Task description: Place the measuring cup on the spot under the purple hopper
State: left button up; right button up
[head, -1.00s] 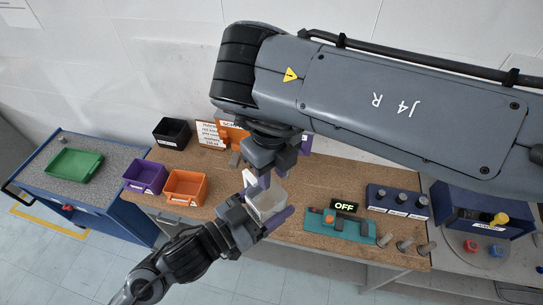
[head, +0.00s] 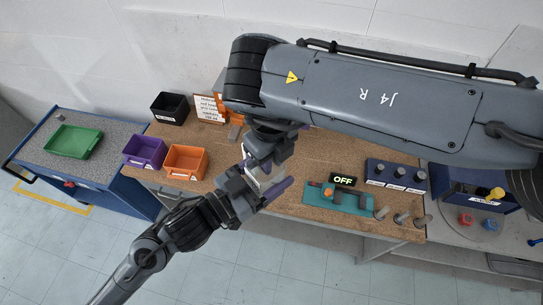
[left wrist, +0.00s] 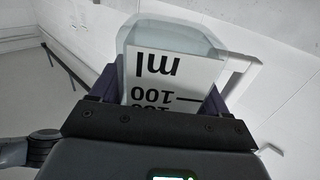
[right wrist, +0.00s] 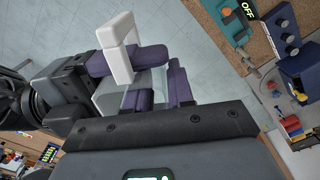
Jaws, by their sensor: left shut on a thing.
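The measuring cup is clear with a white scale panel and a pale handle. It fills the space between the purple fingers of my left gripper (left wrist: 160,92) in the left wrist view, where the cup (left wrist: 172,70) shows its "ml" marks. In the head view the cup (head: 266,180) is mostly hidden between both grippers, above the bench's front area. My left gripper (head: 268,188) is shut on it. My right gripper (head: 262,166) is right beside the cup; whether it grips it is unclear. The purple hopper and the spot under it are hidden behind my right arm.
On the wooden bench (head: 330,213) are a black bin (head: 169,108), a purple bin (head: 145,152), an orange bin (head: 186,161), a teal device (head: 338,198) with an "OFF" display, and a blue block with knobs (head: 395,175). A green tray (head: 73,141) stands on the left cabinet.

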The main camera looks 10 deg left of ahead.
pick_arm(q)
jog(key=shift+s+d, duration=0.15)
jog(key=o, duration=1)
jog(key=shift+o, duration=0.2)
